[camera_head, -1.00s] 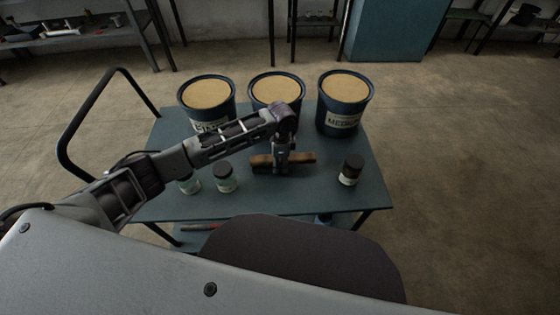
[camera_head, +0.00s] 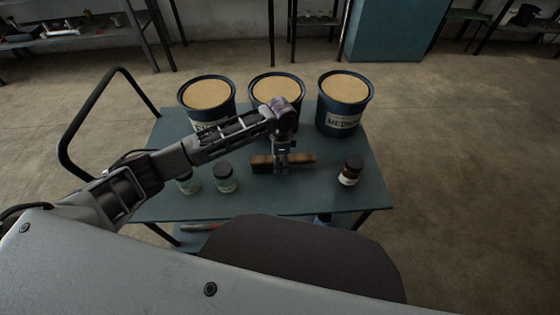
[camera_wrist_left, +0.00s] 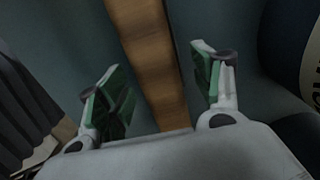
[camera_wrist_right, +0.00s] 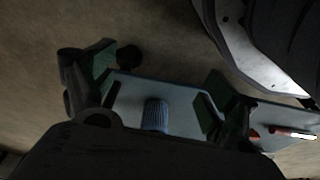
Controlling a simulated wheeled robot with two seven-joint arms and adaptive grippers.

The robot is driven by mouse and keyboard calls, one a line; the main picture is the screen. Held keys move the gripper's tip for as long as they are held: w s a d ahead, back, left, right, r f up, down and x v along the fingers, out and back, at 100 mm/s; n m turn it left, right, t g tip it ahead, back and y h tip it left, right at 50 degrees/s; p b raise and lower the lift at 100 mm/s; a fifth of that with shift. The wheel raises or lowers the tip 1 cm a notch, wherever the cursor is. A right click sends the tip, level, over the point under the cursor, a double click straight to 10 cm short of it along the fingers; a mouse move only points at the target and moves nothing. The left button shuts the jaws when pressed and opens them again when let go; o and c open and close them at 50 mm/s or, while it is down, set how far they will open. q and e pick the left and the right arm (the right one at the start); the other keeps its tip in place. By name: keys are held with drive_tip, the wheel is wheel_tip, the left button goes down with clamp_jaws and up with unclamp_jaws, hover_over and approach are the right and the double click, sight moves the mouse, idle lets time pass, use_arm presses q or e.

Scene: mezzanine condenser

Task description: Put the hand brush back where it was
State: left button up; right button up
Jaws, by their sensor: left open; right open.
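The hand brush (camera_head: 302,158) lies crosswise on the blue-grey top of the cart, in front of the middle bucket. My left gripper (camera_head: 281,165) is right above its middle, pointing down. In the left wrist view the brush's wood (camera_wrist_left: 150,55) runs between the two green-padded fingers of the left gripper (camera_wrist_left: 160,90). Those fingers are apart, with a gap on each side of the wood. My right gripper (camera_wrist_right: 155,92) shows only in its wrist view. It is open, with nothing between its fingers that it grips.
Three dark buckets with tan contents, left (camera_head: 208,95), middle (camera_head: 276,88) and right (camera_head: 344,88), stand at the cart's back. A blue cylinder (camera_wrist_right: 155,115) shows below my right gripper.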

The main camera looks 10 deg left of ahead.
sight(281, 158)
use_arm(q)
drive_tip(key=r+p, duration=0.1)
drive_tip(key=r, duration=0.4)
drive_tip(key=r+p, duration=0.1)
drive_tip(key=r, duration=0.4)
drive_tip(key=shift+d+r, duration=0.2)
drive_tip(key=shift+r, duration=0.1)
use_arm(e)
drive_tip(key=s+d+f, duration=0.3)
drive_tip(key=f, duration=0.3)
drive_tip(key=shift+s+f, duration=0.25)
use_arm(q)
drive_tip(key=shift+s, duration=0.1)
